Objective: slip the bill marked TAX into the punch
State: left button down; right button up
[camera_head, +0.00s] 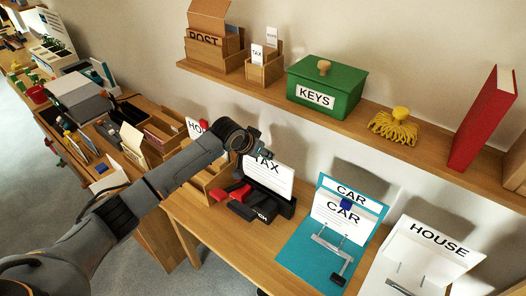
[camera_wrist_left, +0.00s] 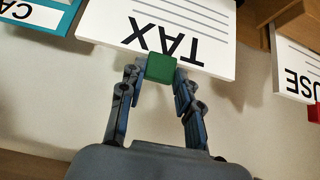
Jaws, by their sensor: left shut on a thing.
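The white bill marked TAX (camera_head: 270,178) stands upright over the desk. Its lower edge is at the black punch (camera_head: 262,211), and I cannot tell whether it sits inside the slot. My left gripper (camera_head: 262,153) comes in from the left and is shut at the bill's top edge. In the left wrist view the bill (camera_wrist_left: 165,30) appears upside down, and the fingers of my left gripper (camera_wrist_left: 158,75) close on a green tab (camera_wrist_left: 160,68) at its edge. My right gripper is out of view.
A teal CAR folder (camera_head: 302,250) and a white HOUSE sheet (camera_head: 432,243) with metal fasteners lie to the right. A wooden sorter with another HOUSE paper (camera_head: 194,128) is to the left. Above runs a shelf (camera_head: 395,150) with a green KEYS box (camera_head: 326,88).

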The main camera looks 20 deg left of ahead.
pick_arm(q)
jog(key=shift+f+b, duration=0.65)
jog(key=shift+f, duration=0.95)
jog(key=shift+f+b, duration=0.75)
jog(key=shift+f, duration=0.85)
jog(key=shift+c, duration=1.9)
grip_release()
notch_tip(320, 180, up, 8)
jog(key=p, duration=0.8)
send_over(266, 167)
jog(key=s, duration=0.1)
jog(key=shift+s+a, duration=0.2)
jog(key=shift+a, duration=0.15)
